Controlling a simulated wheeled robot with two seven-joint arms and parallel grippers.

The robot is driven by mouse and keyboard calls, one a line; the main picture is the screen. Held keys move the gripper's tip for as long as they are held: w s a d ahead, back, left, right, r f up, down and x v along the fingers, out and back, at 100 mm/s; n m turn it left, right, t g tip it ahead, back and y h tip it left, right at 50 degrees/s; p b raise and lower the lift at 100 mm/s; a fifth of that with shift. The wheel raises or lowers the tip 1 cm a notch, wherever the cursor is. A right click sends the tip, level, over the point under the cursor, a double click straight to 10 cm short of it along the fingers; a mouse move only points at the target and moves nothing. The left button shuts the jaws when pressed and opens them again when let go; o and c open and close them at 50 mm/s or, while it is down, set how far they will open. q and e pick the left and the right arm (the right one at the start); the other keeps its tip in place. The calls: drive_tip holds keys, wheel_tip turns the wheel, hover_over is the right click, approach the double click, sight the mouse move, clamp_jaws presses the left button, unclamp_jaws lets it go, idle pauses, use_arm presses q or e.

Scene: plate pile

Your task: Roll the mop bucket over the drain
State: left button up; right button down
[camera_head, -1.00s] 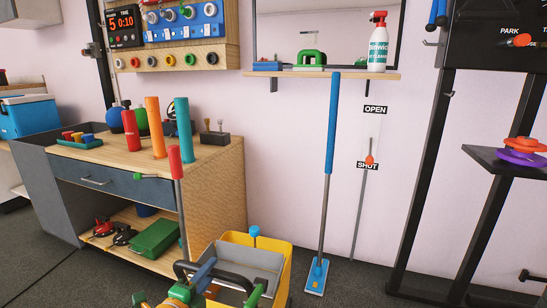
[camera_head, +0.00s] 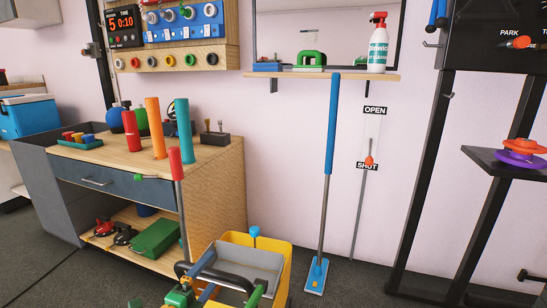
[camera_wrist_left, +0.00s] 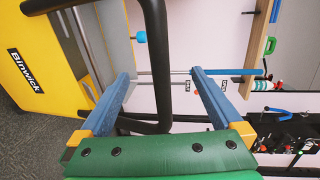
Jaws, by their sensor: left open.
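The yellow mop bucket (camera_head: 278,272) stands on the dark floor at the bottom middle of the head view. It has a grey wringer (camera_head: 250,262) and a black handle bar (camera_head: 232,280). Its yellow side with a "Binwick" label (camera_wrist_left: 26,70) shows in the left wrist view. My left gripper (camera_head: 207,278) is at the handle, with its blue fingers open. In the left wrist view the black bar (camera_wrist_left: 158,60) runs between the open fingertips (camera_wrist_left: 160,78); contact cannot be told. My right gripper is not in view. I cannot make out the drain in any view.
A wooden workbench (camera_head: 215,190) with coloured cylinders stands behind left of the bucket. A blue-handled mop (camera_head: 328,140) leans on the wall to the right. A black rack (camera_head: 425,175) stands further right. Floor between mop and rack is clear.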

use_arm(q)
drive_tip(key=p+v, duration=0.5)
drive_tip(key=v, duration=0.3)
drive_tip(key=shift+s, duration=0.35)
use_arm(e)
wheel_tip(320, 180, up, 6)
use_arm(q)
drive_tip(key=shift+a+r, duration=0.1)
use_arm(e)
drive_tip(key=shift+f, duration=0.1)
